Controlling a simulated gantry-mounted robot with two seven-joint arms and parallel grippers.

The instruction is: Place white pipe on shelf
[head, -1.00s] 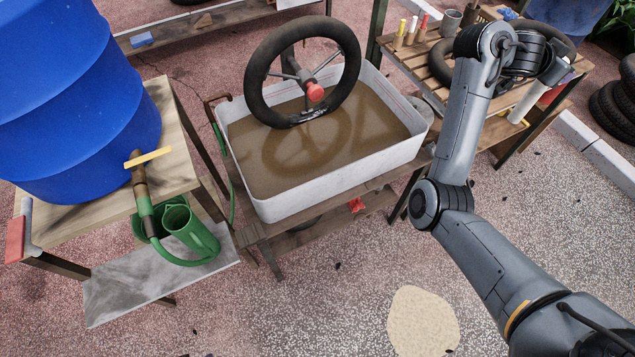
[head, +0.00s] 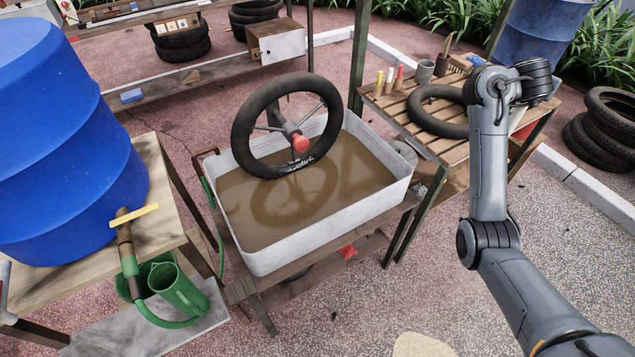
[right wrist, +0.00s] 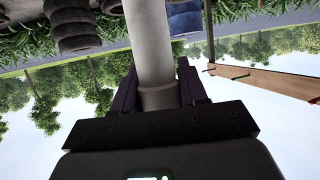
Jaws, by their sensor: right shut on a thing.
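The white pipe (right wrist: 150,45) shows in the right wrist view, held between the two dark fingers of my right gripper (right wrist: 157,88), which is shut on it. The pipe runs away from the gripper and out of the top of that view. In the head view my right arm reaches over the right slatted bench, and its wrist and links hide the gripper and pipe. A low wooden shelf (head: 205,72) runs across the back left, with an upper board (head: 125,22) above it. My left gripper is in neither view.
A white tub (head: 330,220) of brown water with a steering wheel (head: 246,115) stands in the middle. A blue barrel (head: 65,130) is at left. The slatted bench (head: 400,105) holds a black tyre (head: 425,115), markers and a cup. Stacked tyres (head: 600,130) stand far right.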

